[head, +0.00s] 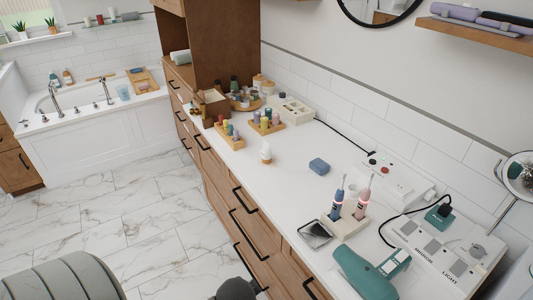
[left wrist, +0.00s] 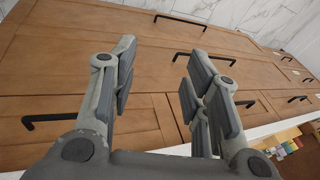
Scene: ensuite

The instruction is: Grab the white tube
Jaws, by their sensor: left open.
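A small white tube-like container (head: 265,152) with a tan part stands upright on the white counter (head: 285,178), in front of the trays of bottles. I cannot tell for sure that it is the white tube; other small containers are too small to make out. My left gripper (left wrist: 160,62) is open and empty in the left wrist view. It is in front of the wooden drawer fronts (left wrist: 70,60), with no tube between its fingers. My right gripper is not in view.
Wooden trays with coloured bottles (head: 268,122) stand behind the white container. Dark drawer handles (head: 245,222) stick out below the counter.

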